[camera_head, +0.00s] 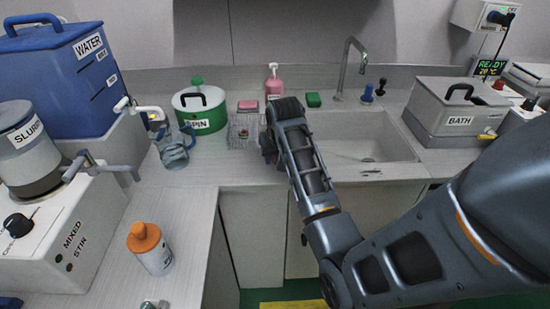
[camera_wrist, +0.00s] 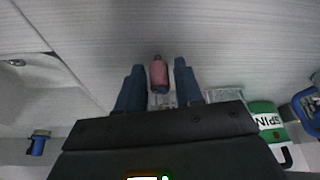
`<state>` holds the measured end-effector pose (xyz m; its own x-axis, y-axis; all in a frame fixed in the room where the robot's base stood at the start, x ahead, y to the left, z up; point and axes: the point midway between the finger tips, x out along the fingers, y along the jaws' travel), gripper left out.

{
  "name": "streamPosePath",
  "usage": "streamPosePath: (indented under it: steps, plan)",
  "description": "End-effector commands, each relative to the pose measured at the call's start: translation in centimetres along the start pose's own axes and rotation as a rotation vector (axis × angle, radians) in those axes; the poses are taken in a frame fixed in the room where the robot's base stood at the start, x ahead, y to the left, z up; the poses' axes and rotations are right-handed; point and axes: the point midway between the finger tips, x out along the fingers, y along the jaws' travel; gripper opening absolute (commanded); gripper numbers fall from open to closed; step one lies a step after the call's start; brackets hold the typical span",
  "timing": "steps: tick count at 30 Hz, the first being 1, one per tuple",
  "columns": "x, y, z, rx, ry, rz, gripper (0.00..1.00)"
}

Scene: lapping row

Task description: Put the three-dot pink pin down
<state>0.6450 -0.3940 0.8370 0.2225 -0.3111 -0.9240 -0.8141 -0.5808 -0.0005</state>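A pink pin (camera_wrist: 158,75) with a dark tip shows in the wrist view. It lies between the two blue fingers of my gripper (camera_wrist: 160,72), and a narrow strip of grey surface shows on each side of it. The fingers stand apart. I cannot make out dots on the pin, nor whether its lower end touches anything.
A clear wire-like rack (camera_head: 243,132) stands just left of my gripper, with the SPIN pot (camera_head: 203,118) and a jug (camera_head: 173,150) farther left. The sink (camera_head: 370,150) lies to the right. A pink bottle (camera_head: 273,82) stands behind. An orange-capped bottle (camera_head: 150,250) is at front left.

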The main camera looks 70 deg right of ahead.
Motion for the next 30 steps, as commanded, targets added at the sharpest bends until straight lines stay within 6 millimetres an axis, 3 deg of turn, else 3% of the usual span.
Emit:
streamPosePath:
  steps: [11, 23, 30]
  plan:
    - [0.0, 0.0, 0.0, 0.000, 0.000, 0.000, 0.00]
    - [-0.3, 0.0, -0.1, 0.000, 0.002, 0.000, 0.00]
    - [-2.5, 0.0, -1.2, 0.000, 0.005, 0.000, 0.00]
